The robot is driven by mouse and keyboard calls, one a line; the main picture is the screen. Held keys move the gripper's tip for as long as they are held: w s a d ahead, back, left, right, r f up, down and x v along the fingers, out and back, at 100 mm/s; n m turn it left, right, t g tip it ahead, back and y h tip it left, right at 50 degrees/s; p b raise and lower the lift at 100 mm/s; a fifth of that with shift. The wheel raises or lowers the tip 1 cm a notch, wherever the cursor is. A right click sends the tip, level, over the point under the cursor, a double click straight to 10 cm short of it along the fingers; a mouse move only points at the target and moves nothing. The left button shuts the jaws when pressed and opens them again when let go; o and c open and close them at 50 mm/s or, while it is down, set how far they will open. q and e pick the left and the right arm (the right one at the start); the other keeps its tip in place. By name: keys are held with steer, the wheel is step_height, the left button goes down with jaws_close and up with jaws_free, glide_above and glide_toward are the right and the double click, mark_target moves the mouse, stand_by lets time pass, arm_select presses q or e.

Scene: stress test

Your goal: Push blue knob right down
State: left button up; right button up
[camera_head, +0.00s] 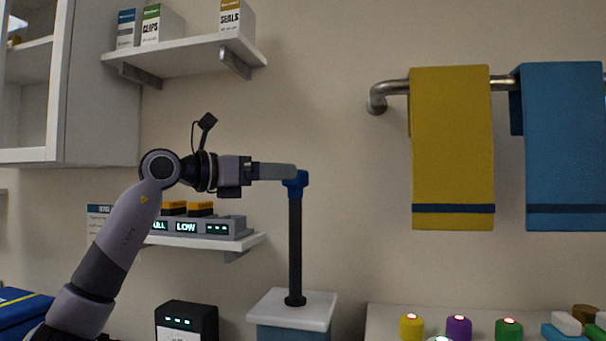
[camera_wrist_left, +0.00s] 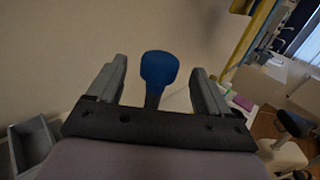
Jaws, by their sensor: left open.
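The blue knob (camera_head: 297,180) tops a dark upright post (camera_head: 295,245) that stands on a white-topped block (camera_head: 268,304). My left gripper (camera_head: 292,173) reaches in from the left at the knob's height, with its fingers pointing right and partly overlapping the knob. In the left wrist view the blue knob (camera_wrist_left: 159,69) shows between the two open fingers (camera_wrist_left: 160,85), with a gap on each side. I cannot tell from the head view whether a finger touches it. My right gripper is in neither view.
A wall shelf (camera_head: 185,55) with small boxes is above the arm. A lower shelf (camera_head: 250,240) holds a lit display unit. Yellow (camera_head: 452,145) and blue (camera_head: 565,145) towels hang at right. Coloured buttons (camera_head: 459,327) stand lower right. The wall space right of the knob is clear.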

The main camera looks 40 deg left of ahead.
mark_target(304, 172)
arm_select(q)
steer(key=p+x, duration=0.2)
steer(key=x, duration=0.4)
steer(key=shift+w+d+r, duration=0.1)
steer(key=shift+d, duration=0.05)
steer(key=shift+w, duration=0.4)
